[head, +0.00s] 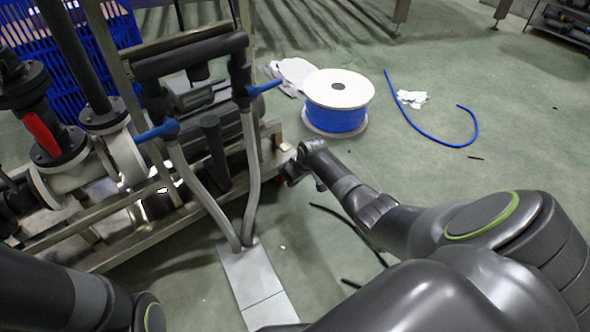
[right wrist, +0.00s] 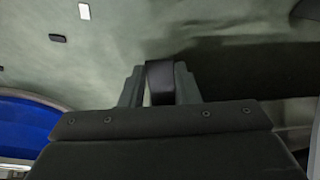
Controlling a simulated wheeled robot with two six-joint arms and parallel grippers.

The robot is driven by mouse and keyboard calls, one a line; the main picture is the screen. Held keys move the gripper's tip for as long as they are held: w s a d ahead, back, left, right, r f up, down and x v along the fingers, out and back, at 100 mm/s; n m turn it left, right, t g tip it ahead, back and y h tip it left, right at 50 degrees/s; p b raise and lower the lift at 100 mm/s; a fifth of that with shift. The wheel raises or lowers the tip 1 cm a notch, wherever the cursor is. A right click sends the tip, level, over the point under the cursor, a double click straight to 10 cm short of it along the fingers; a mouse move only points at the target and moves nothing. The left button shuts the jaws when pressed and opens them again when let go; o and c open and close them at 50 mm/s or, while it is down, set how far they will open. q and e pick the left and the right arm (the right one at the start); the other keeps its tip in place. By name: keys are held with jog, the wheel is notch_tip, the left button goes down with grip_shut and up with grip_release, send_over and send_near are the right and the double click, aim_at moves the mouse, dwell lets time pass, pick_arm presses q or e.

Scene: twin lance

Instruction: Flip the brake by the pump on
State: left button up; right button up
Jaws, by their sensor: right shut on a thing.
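The pump skid, a metal frame (head: 150,238) with dark pipes, stands at the left in the head view. My right gripper (head: 291,178) is low at the skid's right-hand corner, close to the floor. A small red part shows beside it there, mostly hidden. In the right wrist view, the fingers of my right gripper (right wrist: 160,84) are shut on a short black piece (right wrist: 160,80), which I take to be the brake lever. How the brake is set cannot be told. Of my left arm only links show at the lower left; its gripper is out of view.
Blue-handled valves (head: 157,132) and a red handle (head: 41,134) sit on the skid. Two grey hoses run down to a floor plate (head: 253,277). A blue cable spool (head: 337,103), white gloves (head: 412,98) and a loose blue cable (head: 420,130) lie beyond. Floor at right is mostly clear.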

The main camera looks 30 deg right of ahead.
jog(key=shift+f+t+p, duration=0.3)
jog(key=shift+t+p, duration=0.05)
jog(key=shift+t, duration=0.45)
jog(key=o, duration=1)
jog(key=shift+w, duration=0.1)
